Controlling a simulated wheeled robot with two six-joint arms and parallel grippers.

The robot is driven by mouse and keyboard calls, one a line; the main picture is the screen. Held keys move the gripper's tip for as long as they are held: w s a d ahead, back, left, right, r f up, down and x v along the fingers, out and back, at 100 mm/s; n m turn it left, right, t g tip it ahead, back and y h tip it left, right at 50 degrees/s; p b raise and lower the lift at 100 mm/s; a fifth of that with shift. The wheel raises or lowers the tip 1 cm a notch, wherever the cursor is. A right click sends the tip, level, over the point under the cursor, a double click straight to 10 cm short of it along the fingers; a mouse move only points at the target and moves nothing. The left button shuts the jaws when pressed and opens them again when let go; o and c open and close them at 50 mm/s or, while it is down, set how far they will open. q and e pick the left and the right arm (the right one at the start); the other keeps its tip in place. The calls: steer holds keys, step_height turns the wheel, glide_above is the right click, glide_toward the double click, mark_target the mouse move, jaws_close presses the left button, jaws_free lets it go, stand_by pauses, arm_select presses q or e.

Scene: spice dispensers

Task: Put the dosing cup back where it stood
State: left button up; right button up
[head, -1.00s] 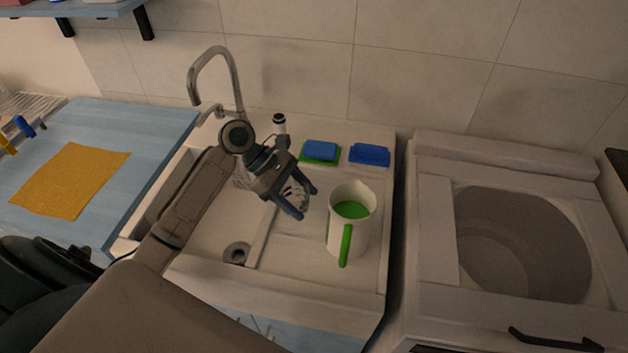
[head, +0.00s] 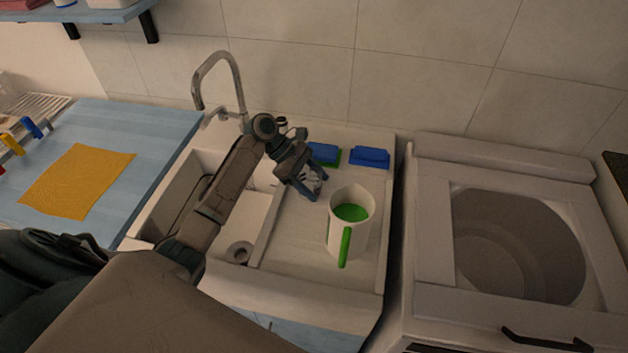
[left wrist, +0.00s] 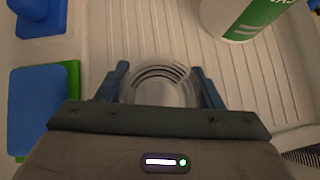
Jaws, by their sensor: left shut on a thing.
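A clear dosing cup (left wrist: 158,82) is between the two fingers of my left gripper in the left wrist view. My left gripper (head: 314,187) is shut on it, over the ribbed drainboard right of the sink basin. In the head view the cup (head: 312,181) shows only as a small pale shape, partly hidden by the fingers. I cannot tell whether the cup touches the drainboard. My right gripper is not in view.
A white jug (head: 347,231) with green contents and handle stands just right of my left gripper. A blue and green sponge (head: 324,153) and a blue block (head: 369,156) lie behind. The faucet (head: 222,85) rises behind the basin. An open-topped washer (head: 520,240) stands right.

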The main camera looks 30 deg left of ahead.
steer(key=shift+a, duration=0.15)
arm_select(q)
steer(key=shift+f, duration=0.1)
steer(key=o, duration=1.1)
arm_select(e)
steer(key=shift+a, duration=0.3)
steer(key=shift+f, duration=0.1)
arm_select(q)
steer(key=shift+a+r, duration=0.25)
steer(key=b+v, duration=0.1)
steer(key=v, duration=0.6)
steer(key=shift+d+b, duration=0.1)
steer(key=shift+b, duration=0.3)
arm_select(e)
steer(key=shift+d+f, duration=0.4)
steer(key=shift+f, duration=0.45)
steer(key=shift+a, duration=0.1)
